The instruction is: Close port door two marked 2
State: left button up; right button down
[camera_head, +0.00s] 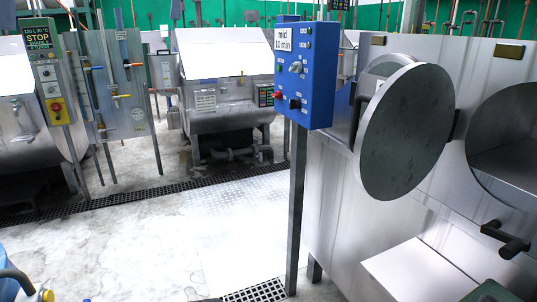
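A round grey metal port door (405,130) stands swung open on the front of the large steel dyeing machine at the right. It is hinged at its right edge, beside a round port opening (508,160) that is cut off by the right picture edge. The inside of the opening shows as bare metal. I cannot read a number 2 on this door or near it. A black handle (508,240) sticks out of the machine front below the opening. Neither of my grippers can be made out in this view.
A blue control box (305,75) on a grey post stands left of the door. A pale flat ledge (415,272) juts out below it. Other steel machines (220,95) stand behind. The wet floor (180,235) between them is open, with drain grating (258,292).

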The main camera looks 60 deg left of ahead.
aim_at(404, 129)
jog(key=i+j+z, duration=0.15)
jog(key=j+z, duration=0.15)
jog(key=j, duration=1.05)
jog(key=j+z, duration=0.25)
jog(key=j, duration=1.05)
